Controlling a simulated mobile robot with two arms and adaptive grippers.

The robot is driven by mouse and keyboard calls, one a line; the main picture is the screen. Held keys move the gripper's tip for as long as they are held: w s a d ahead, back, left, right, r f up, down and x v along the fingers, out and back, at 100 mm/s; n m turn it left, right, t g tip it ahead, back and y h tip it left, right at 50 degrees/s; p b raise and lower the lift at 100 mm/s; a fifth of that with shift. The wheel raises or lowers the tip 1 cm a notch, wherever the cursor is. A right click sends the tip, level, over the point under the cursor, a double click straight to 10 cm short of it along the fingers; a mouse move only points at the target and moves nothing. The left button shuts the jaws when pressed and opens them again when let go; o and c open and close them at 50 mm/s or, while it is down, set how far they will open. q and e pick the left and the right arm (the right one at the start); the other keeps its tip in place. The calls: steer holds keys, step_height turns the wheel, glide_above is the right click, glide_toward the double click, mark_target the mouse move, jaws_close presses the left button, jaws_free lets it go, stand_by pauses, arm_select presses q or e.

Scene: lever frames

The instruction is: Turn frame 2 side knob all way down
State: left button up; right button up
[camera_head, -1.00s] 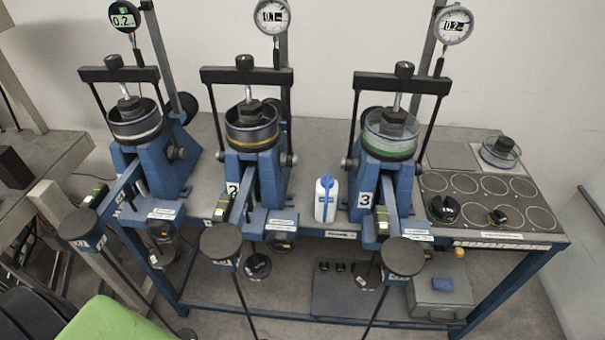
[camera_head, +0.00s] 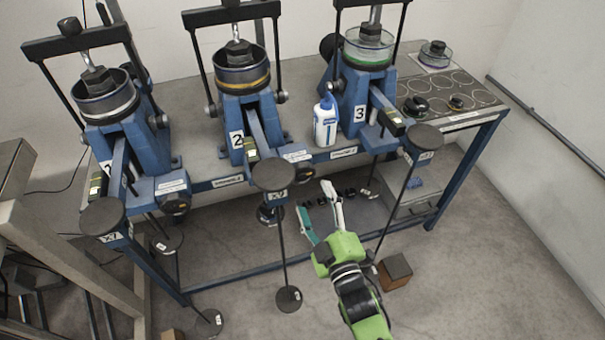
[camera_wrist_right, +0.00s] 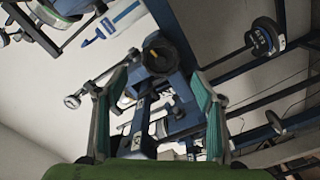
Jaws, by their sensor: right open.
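Frame 2 (camera_head: 236,121) is a blue lever frame in the middle of the bench, marked with a white 2 in the head view. Its dark side knob (camera_head: 304,173) sits at the bench's front edge, right of the round black lever end. My right gripper (camera_head: 316,200) is open and empty, just below and in front of that knob, apart from it. In the right wrist view, a round black knob (camera_wrist_right: 158,54) with a yellow mark appears beyond and between the open fingertips (camera_wrist_right: 163,70). The knob's exact setting cannot be read. My left gripper is out of view.
Frame 1 (camera_head: 126,142) stands left and frame 3 (camera_head: 354,88) right. A white bottle (camera_head: 325,124) stands between frames 2 and 3. The black lever end (camera_head: 273,174) and its hanging rod are close left of my gripper. A brown block (camera_head: 395,271) lies on the floor.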

mark_target(303, 178)
steer(key=b+x, duration=0.4)
steer(key=x, duration=0.5)
steer(key=shift+a+f, duration=0.15)
steer(key=shift+f, duration=0.05)
steer(key=shift+w+r, duration=0.1)
steer(key=shift+w, duration=0.1)
steer(key=shift+c, duration=1.4)
steer(key=c, duration=1.2)
steer(key=shift+o, duration=0.2)
steer(key=shift+a, duration=0.1)
